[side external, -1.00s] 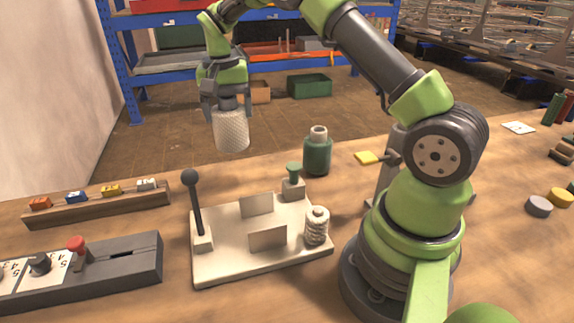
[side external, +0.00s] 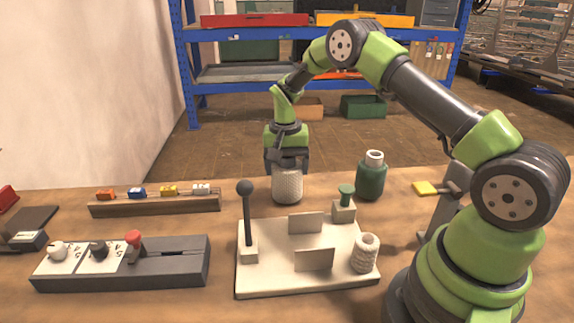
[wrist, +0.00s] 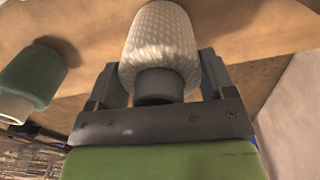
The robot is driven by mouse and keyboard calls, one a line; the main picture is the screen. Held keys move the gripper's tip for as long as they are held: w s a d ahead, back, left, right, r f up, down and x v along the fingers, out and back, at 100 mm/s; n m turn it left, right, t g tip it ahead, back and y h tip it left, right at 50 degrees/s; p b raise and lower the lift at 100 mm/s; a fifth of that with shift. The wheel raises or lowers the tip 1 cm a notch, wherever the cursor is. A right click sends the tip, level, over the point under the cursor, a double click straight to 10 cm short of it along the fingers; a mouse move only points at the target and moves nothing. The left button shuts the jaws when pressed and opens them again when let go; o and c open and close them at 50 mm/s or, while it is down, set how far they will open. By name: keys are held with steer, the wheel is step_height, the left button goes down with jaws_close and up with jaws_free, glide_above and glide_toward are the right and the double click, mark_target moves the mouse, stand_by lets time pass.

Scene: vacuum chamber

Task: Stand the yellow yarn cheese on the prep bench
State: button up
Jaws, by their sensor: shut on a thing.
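A pale, cream-white yarn cheese with a woven texture (side external: 287,186) is upright in my gripper (side external: 287,163); it does not look yellow here. The jaws are shut around its grey core at the top. Its base is at the level of the prep bench (side external: 225,226), near the far edge; whether it touches the wood cannot be told. In the wrist view the cheese (wrist: 160,38) sits between the two fingers (wrist: 162,78), with the bench behind it.
A dark green yarn cheese (side external: 371,180) stands to the right, also in the wrist view (wrist: 32,75). A cream fixture plate with a black-knobbed lever (side external: 262,284) is in front. A wooden rail with small coloured blocks (side external: 155,207) is left. A yellow pad (side external: 425,188) is right.

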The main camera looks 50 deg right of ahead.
steer(key=shift+f, duration=0.15)
steer(key=o, duration=1)
steer(key=shift+o, duration=0.2)
steer(key=s+a+r+n+t, duration=0.1)
steer(key=s+a+r, duration=0.1)
steer(key=r, duration=0.8)
steer(key=s+a+r+n+t, duration=0.1)
steer(key=s+a+r, duration=0.15)
steer(key=r, duration=0.85)
steer(key=s+a+r+n+t, duration=0.1)
steer(key=s+a+t, duration=0.1)
steer(key=s, duration=0.4)
steer(key=s+a+r+n+t+y, duration=0.1)
steer(key=s+a+n, duration=0.1)
steer(key=s, duration=0.5)
steer(key=s+a+r+n+t+y, duration=0.1)
steer(key=s+a+t, duration=0.1)
steer(key=s+a, duration=0.2)
steer(key=s, duration=0.3)
steer(key=shift+a+r+n+t, duration=0.25)
steer(key=shift+a+n+t, duration=0.05)
steer(key=shift+a, duration=0.05)
